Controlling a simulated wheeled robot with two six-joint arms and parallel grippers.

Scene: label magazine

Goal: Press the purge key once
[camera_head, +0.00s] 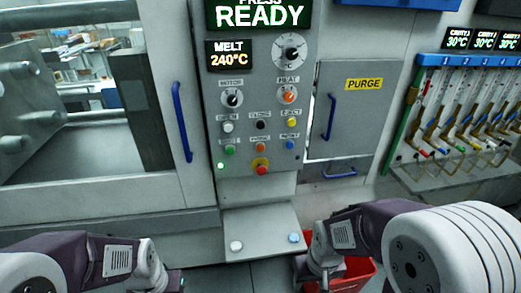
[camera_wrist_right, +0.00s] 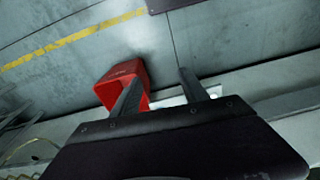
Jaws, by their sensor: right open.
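The control panel (camera_head: 245,105) carries two rows of small push keys. The upper row has a white, a black and a yellow key. The lower row has a green key, an orange key (camera_head: 261,147) and a blue key. The small labels are too blurred to tell surely which is the purge key. My right gripper (camera_head: 322,283) is low at the right, below the panel and apart from it. In the right wrist view its two fingers (camera_wrist_right: 160,88) are spread and empty. My left arm is at the lower left; its fingers are not clearly visible.
A red mushroom button (camera_head: 262,168) sits below the keys. A grey shelf (camera_head: 262,222) with two small round buttons juts out underneath. A door with a yellow PURGE sign (camera_head: 364,84) is at the right. A red bin (camera_head: 350,283) stands behind my right gripper.

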